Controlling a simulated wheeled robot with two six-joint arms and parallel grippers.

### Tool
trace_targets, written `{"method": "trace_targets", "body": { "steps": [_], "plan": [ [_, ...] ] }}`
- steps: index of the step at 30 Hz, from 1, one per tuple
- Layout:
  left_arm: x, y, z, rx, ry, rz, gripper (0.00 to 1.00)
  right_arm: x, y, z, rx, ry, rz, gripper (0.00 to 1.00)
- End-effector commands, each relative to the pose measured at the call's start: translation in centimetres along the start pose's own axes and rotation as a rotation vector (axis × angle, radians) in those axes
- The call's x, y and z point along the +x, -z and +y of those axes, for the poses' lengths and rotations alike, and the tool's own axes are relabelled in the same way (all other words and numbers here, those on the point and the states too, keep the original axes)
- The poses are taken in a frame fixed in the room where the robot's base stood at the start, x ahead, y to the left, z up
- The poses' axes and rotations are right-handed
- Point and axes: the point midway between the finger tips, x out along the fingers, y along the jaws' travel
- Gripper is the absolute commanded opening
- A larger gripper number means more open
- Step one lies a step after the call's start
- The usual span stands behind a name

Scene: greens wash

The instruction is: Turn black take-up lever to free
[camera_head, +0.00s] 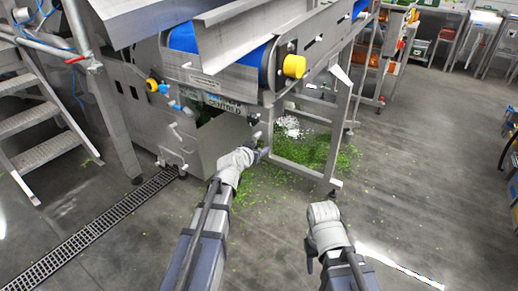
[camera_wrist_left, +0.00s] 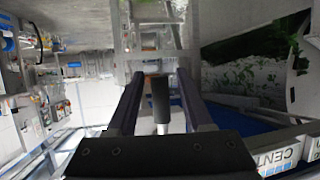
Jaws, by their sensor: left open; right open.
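A black lever handle (camera_wrist_left: 160,97) with a pale metal shaft below it shows in the left wrist view. It stands between the two dark fingers of my left gripper (camera_wrist_left: 160,76), with visible gaps on both sides, so the gripper is open around it and not closed on it. In the head view my left gripper (camera_head: 262,147) is at the lower frame of the conveyor machine (camera_head: 215,150), by its right front corner. The lever is too small to make out there. My right gripper (camera_head: 310,254) hangs over bare floor at the lower right, away from the machine; its fingers are mostly hidden.
The machine has a blue belt (camera_head: 250,70) and a yellow knob (camera_head: 294,66) above my left arm. Green scraps (camera_head: 320,155) lie on the floor under the frame. Metal steps (camera_head: 45,150) and a floor drain (camera_head: 95,235) are at left.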

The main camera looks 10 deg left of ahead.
Motion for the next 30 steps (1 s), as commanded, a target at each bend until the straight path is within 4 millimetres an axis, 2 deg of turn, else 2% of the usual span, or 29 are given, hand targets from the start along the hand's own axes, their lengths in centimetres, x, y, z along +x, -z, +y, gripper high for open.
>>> {"method": "trace_targets", "body": {
  "steps": [12, 14, 30],
  "plan": [
    [-6.4, 0.1, 0.1, -0.002, 0.000, 0.000, 0.51, -2.6, -0.2, 0.2, 0.001, 0.004, 0.000, 0.50],
    [-7.0, 0.1, 0.1, -0.001, 0.000, -0.001, 0.51, -2.8, -0.2, 0.2, 0.001, 0.005, 0.000, 0.50],
    [-7.3, -0.3, 0.3, -0.001, -0.008, -0.013, 0.51, -2.8, -0.2, 0.2, 0.001, 0.005, 0.000, 0.50]
  ]
}}
